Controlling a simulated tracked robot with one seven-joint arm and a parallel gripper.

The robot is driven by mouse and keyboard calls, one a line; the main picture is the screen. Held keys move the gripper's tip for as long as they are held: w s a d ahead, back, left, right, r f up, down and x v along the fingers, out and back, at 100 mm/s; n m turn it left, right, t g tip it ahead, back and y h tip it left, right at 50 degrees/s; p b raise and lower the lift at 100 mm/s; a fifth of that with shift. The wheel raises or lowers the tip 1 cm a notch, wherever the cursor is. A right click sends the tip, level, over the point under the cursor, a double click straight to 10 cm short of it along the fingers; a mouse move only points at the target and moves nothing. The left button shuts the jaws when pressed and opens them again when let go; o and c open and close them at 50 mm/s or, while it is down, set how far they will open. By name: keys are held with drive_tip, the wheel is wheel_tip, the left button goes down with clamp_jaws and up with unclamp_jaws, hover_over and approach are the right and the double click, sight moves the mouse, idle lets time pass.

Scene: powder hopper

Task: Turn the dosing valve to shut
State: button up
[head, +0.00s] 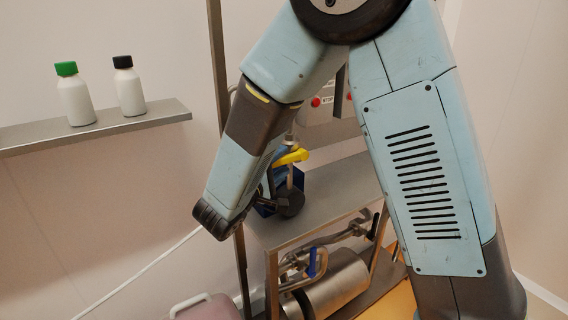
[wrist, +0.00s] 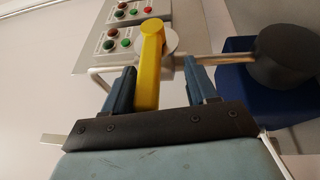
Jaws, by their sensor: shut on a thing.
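The dosing valve has a yellow lever handle (wrist: 148,75), which stands near upright in the wrist view, with its hub at the top by a pale round fitting and a metal pipe. In the head view the yellow handle (head: 292,156) shows just right of my forearm. My gripper (wrist: 160,85) has one blue finger on each side of the handle and is shut on it. In the head view my arm hides most of the gripper and part of the valve.
A dark cylinder (wrist: 288,55) and a blue block (wrist: 240,100) lie close right of the gripper. Button boxes (wrist: 125,20) are behind. A steel bench (head: 325,200) has a blue-handled pipe valve (head: 315,262) below. A wall shelf (head: 95,128) holds two bottles.

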drive_tip(key=v, duration=1.3)
drive_tip(key=shift+f, duration=0.15)
drive_tip(key=shift+s+d, duration=0.1)
drive_tip(key=shift+d, duration=0.05)
